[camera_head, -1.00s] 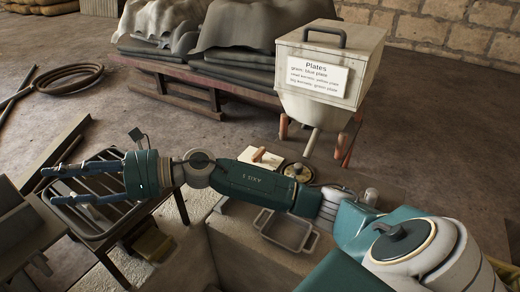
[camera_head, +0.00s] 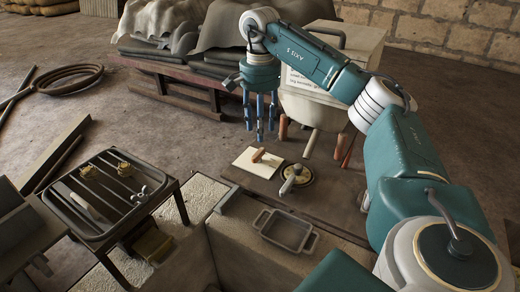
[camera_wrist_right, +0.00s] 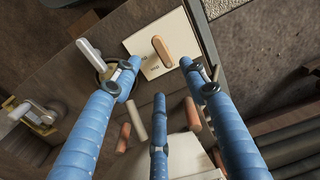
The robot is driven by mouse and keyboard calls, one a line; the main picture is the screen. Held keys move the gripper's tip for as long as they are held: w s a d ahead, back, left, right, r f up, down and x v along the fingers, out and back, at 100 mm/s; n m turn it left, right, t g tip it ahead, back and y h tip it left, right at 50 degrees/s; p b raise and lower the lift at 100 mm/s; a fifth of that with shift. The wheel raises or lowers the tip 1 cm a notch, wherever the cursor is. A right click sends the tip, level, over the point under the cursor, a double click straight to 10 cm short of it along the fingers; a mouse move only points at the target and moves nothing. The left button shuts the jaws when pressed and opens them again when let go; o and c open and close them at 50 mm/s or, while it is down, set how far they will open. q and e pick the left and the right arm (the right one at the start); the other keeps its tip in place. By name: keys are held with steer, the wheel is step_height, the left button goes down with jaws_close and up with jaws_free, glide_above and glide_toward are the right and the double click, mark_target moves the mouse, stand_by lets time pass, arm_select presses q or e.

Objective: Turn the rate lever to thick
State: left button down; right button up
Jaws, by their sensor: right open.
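A cream plate (camera_head: 243,161) with a short orange-brown lever handle (camera_head: 258,155) lies on the bench top. The wrist view shows this plate (camera_wrist_right: 176,28) and handle (camera_wrist_right: 162,50) just beyond my fingertips, with small lettering too blurred to read. Beside it is a round dial (camera_head: 306,174) with a pale handle (camera_head: 291,177), seen at the left in the wrist view (camera_wrist_right: 89,48). Which one is the rate lever I cannot tell for sure. My right gripper (camera_head: 261,137) points down above the plate, open and empty, apart from the handle (camera_wrist_right: 160,75). My left gripper is out of view.
A grey tray (camera_head: 262,220) sits at the front of the bench. A slatted table (camera_head: 107,237) with small parts stands at left. A white hopper (camera_head: 318,112) stands behind, partly hidden by my arm.

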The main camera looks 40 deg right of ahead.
mark_target(260, 153)
step_height(260, 153, down, 9)
steer(key=shift+r+p, duration=0.1)
steer(key=shift+p, duration=0.7)
jaws_close()
